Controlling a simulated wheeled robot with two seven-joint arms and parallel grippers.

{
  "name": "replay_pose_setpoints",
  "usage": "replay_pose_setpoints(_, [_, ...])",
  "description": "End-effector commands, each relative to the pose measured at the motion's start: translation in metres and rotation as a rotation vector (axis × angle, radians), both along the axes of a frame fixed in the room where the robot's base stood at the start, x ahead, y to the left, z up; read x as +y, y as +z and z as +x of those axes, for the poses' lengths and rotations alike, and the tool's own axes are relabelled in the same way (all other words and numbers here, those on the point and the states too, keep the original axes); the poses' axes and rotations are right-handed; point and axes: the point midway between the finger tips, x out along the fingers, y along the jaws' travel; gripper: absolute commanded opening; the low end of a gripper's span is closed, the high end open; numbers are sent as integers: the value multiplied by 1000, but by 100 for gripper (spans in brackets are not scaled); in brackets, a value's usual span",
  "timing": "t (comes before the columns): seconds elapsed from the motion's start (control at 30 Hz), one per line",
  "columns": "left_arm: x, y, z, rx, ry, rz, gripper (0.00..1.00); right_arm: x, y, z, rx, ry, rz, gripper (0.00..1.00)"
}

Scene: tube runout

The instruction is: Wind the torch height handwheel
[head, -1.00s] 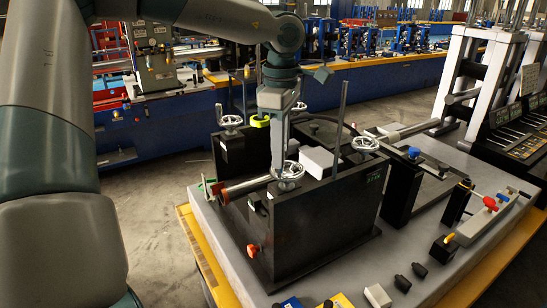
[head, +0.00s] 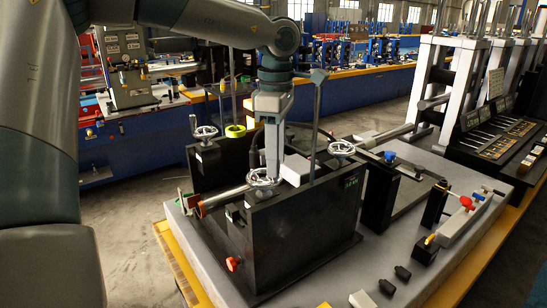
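Three small silver handwheels sit on the black machine housing (head: 300,222). One handwheel (head: 262,184) is on the near top edge beside a metal tube (head: 224,198). Another handwheel (head: 205,131) is at the back left, and a third handwheel (head: 342,148) is at the right. No readable label shows which one sets torch height. My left gripper (head: 271,175) points straight down at the near handwheel, its tips at the wheel's rim. It hides part of the wheel; contact and finger gap are unclear. My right gripper is out of view.
A thin upright rod (head: 316,125) and a white block (head: 295,170) stand close right of my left gripper. A yellow-green ring (head: 235,131) lies behind. A red knob (head: 233,264) is on the housing front. The grey tabletop (head: 300,290) is partly clear in front.

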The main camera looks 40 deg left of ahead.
Motion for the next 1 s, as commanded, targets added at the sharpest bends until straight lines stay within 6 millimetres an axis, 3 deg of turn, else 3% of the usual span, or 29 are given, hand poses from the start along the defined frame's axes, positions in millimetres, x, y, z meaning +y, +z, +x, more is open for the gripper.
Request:
replay_pose_setpoints(0.37, [0,5,0,-2,0,1,34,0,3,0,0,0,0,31])
replay_pose_setpoints(1.0, [0,56,0,-2,-1,0,34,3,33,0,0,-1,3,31])
